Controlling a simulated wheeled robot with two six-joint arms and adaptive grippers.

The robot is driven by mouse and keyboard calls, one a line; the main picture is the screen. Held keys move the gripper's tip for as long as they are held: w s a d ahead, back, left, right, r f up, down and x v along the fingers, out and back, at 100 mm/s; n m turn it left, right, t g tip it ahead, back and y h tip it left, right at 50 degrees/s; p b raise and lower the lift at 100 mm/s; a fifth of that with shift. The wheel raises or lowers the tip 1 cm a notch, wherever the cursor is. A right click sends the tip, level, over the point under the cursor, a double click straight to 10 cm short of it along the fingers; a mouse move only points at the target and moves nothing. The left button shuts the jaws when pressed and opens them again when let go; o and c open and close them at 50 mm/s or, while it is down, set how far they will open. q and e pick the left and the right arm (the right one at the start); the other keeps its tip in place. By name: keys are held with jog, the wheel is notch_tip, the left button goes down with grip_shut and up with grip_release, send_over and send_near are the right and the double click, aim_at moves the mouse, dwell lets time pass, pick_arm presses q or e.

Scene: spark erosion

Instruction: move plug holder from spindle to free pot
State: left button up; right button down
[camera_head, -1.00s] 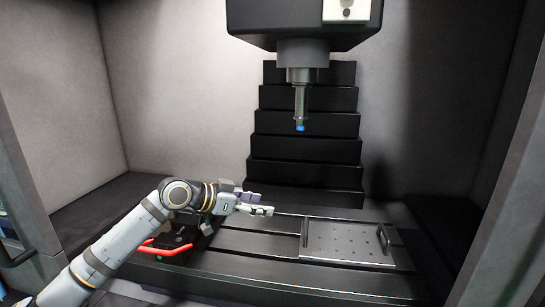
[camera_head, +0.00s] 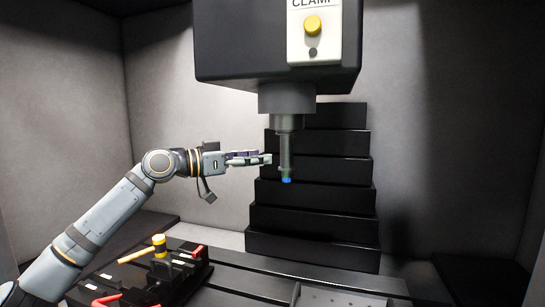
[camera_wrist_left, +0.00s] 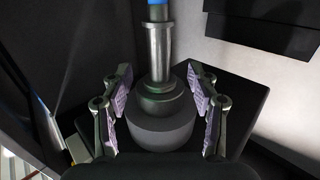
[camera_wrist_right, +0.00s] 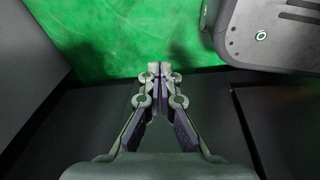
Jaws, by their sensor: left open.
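The plug holder (camera_head: 286,157), a slim grey metal rod with a blue tip, hangs upright below the spindle (camera_head: 287,100). In the left wrist view the plug holder (camera_wrist_left: 158,55) shows between and beyond the fingers, blue end at the top edge. My left gripper (camera_head: 268,159) is open and level, at the rod's left, at the height of its lower half. No contact shows. My right gripper (camera_wrist_right: 160,70) is shut with its fingertips together, with nothing visible between them. A black block (camera_head: 185,285) with red handles and a yellow-topped piece lies lower left; I cannot tell a free pot there.
The machine head (camera_head: 240,50) with a yellow button overhangs the spindle. Black stepped covers (camera_head: 315,190) rise behind it. A perforated metal plate (camera_head: 335,298) lies on the table at the bottom edge. The right wrist view shows a green surface (camera_wrist_right: 120,35) and a dark rounded housing (camera_wrist_right: 275,35).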

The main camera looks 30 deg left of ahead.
aim_at(281, 151)
jog(key=s+a+r+p, duration=0.3)
jog(key=s+r+p, duration=0.1)
jog(key=s, duration=0.3)
pick_arm(q)
jog(key=w+d+p, duration=0.1)
jog(key=w+d+r+p, duration=0.1)
jog(key=w+p, duration=0.1)
jog(key=shift+w+d+r, duration=0.1)
jog(key=shift+r, duration=0.05)
jog(key=p+x, duration=0.2)
jog(key=shift+w+d+p, duration=0.1)
jog(key=shift+w+p, duration=0.15)
jog(key=shift+p, duration=0.05)
jog(key=shift+w+d+f+p, duration=0.25)
jog(key=shift+w+d+p, duration=0.1)
jog(key=shift+w+p, duration=0.35)
jog(key=shift+w+d+f, duration=0.25)
jog(key=shift+w+d, duration=0.05)
jog(key=shift+w, duration=0.15)
jog(key=shift+d, duration=0.1)
jog(key=c, duration=1.2)
grip_shut()
pick_arm(e)
jog(key=w+d+r, duration=0.1)
jog(key=w+r, duration=0.2)
jog(key=r, duration=0.4)
jog(key=shift+d, duration=0.1)
